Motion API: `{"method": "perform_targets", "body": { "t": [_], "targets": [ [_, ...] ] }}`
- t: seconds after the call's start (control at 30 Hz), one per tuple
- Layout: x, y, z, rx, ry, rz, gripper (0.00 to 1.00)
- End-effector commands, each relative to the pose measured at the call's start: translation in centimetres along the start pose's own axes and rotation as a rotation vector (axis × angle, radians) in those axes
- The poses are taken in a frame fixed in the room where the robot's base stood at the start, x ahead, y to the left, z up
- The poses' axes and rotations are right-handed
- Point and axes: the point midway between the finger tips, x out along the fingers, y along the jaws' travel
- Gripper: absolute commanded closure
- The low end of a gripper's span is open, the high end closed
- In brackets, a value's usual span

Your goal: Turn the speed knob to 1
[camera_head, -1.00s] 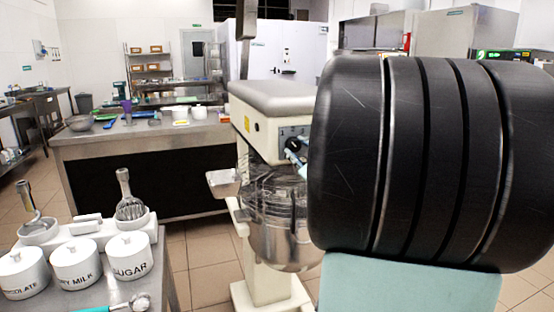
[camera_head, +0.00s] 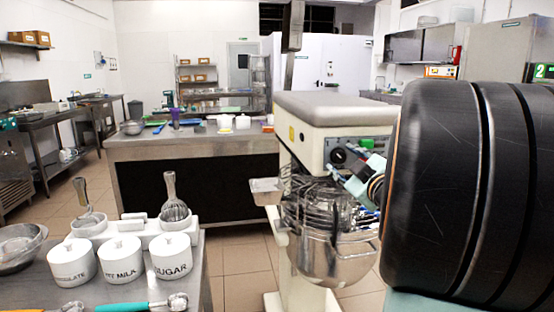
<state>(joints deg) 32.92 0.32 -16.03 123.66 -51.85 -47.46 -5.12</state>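The planetary mixer (camera_head: 335,108) stands right of centre, with a grey top and a cream body. Its control panel (camera_head: 368,143) faces me. A round black knob (camera_head: 338,156), likely the speed knob, is on the panel's left part; its setting is too small to read. My gripper (camera_head: 352,184) is just below and right of the knob, in front of the panel and above the bowl. It seems apart from the knob, though depth is unclear. Its fingers are small and partly hidden by my arm, so their opening cannot be told.
The steel mixing bowl (camera_head: 330,245) with its wire guard (camera_head: 312,190) hangs below the mixer head. A steel counter (camera_head: 190,146) stands behind to the left. White canisters (camera_head: 122,260) sit on a front-left table. Tiled floor (camera_head: 240,262) is open between them.

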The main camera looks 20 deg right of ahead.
Motion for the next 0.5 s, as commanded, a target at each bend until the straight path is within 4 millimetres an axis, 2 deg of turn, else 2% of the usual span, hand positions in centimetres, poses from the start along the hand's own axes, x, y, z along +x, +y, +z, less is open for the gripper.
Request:
{"method": "perform_targets", "body": {
  "t": [0.27,0.5],
  "targets": [
    [0.0,0.5,-0.5,-0.001,0.003,0.001,0.57],
    [0.0,3.6,-3.5,-0.004,0.006,0.005,0.57]
  ]
}}
